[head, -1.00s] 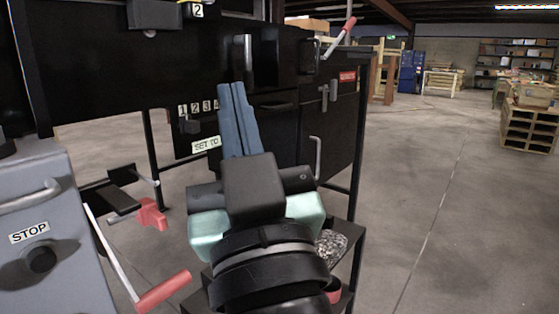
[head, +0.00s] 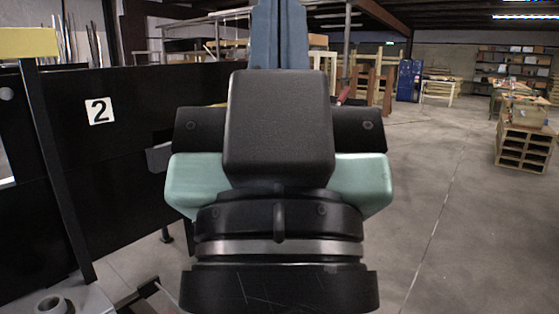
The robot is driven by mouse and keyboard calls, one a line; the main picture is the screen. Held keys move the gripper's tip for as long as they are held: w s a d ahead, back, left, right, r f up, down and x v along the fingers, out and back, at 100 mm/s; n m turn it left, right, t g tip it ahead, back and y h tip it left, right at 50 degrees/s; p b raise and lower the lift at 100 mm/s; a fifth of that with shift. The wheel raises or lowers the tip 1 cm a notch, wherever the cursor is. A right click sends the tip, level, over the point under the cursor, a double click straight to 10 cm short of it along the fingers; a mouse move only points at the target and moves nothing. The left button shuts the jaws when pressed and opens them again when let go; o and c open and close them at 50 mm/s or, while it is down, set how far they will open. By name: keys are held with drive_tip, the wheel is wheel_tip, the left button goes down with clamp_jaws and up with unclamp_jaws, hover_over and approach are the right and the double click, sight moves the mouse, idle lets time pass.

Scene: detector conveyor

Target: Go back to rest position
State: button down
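My gripper (head: 280,32) is raised in front of the camera and points up and away. Its two blue fingers lie side by side with no visible gap. Nothing shows between them, though their tips reach the top edge of the view. The black and pale green gripper body (head: 278,130) fills the middle of the picture and hides what lies behind it.
Open concrete floor (head: 460,230) lies to the right. A wooden crate stack (head: 525,145) and shelves (head: 512,66) stand farther back.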

wheel_tip(320, 180, up, 16)
drive_tip(key=p, duration=1.3)
drive_tip(key=shift+f, duration=0.1)
